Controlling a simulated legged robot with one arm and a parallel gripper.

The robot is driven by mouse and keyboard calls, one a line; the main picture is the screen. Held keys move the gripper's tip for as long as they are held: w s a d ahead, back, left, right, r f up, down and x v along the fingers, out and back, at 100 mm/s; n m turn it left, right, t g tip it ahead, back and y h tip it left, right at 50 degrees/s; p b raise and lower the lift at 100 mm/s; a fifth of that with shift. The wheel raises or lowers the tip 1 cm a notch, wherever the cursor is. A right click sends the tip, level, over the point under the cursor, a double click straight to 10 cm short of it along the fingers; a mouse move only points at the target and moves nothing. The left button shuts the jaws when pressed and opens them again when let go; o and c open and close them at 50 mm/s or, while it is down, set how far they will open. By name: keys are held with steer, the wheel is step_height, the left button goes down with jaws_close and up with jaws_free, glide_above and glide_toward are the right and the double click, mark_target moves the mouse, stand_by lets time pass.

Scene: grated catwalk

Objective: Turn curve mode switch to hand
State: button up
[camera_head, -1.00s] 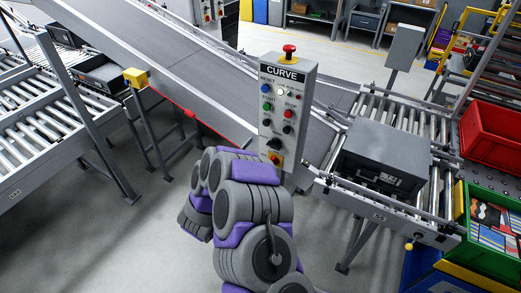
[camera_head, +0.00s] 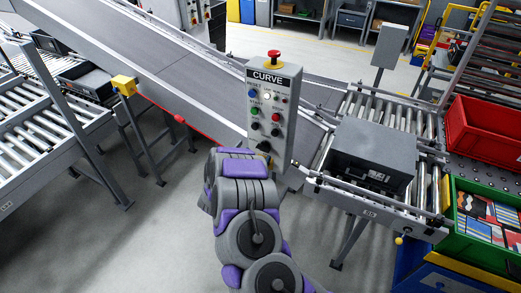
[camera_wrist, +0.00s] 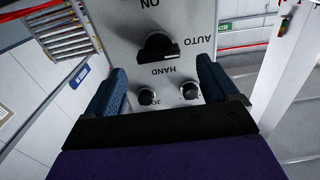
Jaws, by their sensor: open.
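The curve control panel (camera_head: 274,95) is a grey upright box marked CURVE, with a red mushroom button on top. In the wrist view its lettering is upside down. The curve mode switch (camera_wrist: 157,46) is a black rotary knob with a bar handle lying roughly sideways. AUTO is printed to its right and HAND just below it. My gripper (camera_wrist: 163,85) is open and empty, its two blue fingers spread at the panel below the switch. The switch is not between the fingertips. In the head view my arm hides the gripper.
Two small black knobs (camera_wrist: 167,95) sit between the fingers in the wrist view. In the head view, a roller conveyor with a dark grey box (camera_head: 370,153) stands right of the panel. A sloping belt (camera_head: 165,70) runs behind it. Open floor lies left of my arm.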

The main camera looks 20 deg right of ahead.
mark_target(261, 150)
steer(key=shift+x, duration=2.35)
steer(key=c, duration=1.1)
